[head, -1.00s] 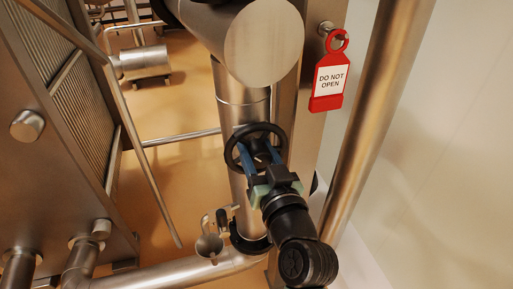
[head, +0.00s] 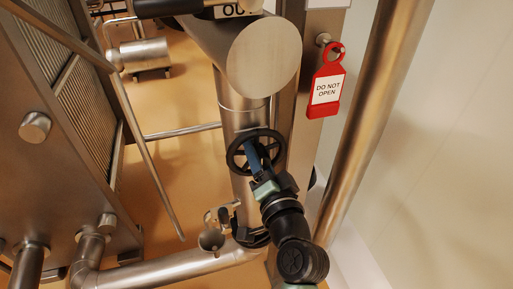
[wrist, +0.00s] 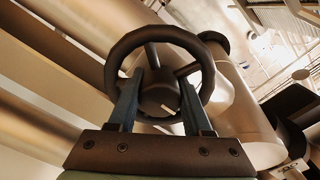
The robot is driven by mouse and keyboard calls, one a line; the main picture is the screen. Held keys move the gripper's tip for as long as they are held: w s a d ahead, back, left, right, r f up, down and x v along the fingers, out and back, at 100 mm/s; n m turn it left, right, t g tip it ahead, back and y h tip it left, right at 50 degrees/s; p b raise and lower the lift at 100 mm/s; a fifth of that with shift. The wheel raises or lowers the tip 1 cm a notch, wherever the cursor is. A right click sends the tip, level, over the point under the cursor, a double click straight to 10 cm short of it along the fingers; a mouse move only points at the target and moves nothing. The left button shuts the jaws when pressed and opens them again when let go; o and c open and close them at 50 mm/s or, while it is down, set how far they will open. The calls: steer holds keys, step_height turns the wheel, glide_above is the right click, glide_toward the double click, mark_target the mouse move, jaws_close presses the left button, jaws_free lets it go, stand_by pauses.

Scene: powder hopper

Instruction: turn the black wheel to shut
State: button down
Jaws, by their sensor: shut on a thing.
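The black wheel (head: 256,132) is mounted on the front of a vertical steel pipe, near the middle of the head view. My gripper (head: 252,147) reaches it from the lower right. The wrist view shows the wheel (wrist: 160,33) face-on, with its rim, spokes and round hub (wrist: 158,94). The two blue fingers of my gripper (wrist: 160,82) lie inside the rim, one on each side of the hub, and are shut on the wheel. The exact contact of the fingertips is hard to see.
A red "DO NOT OPEN" tag (head: 326,91) hangs on a peg to the right of the wheel. A slanted steel pipe (head: 372,110) stands farther right. A horizontal pipe (head: 165,268) runs below, and a large steel housing (head: 75,150) fills the left.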

steer(key=shift+m, duration=0.6)
steer(key=c, duration=0.6)
jaws_free()
steer(key=shift+s, duration=0.1)
steer(key=b+v, duration=0.1)
steer(key=v, duration=1.2)
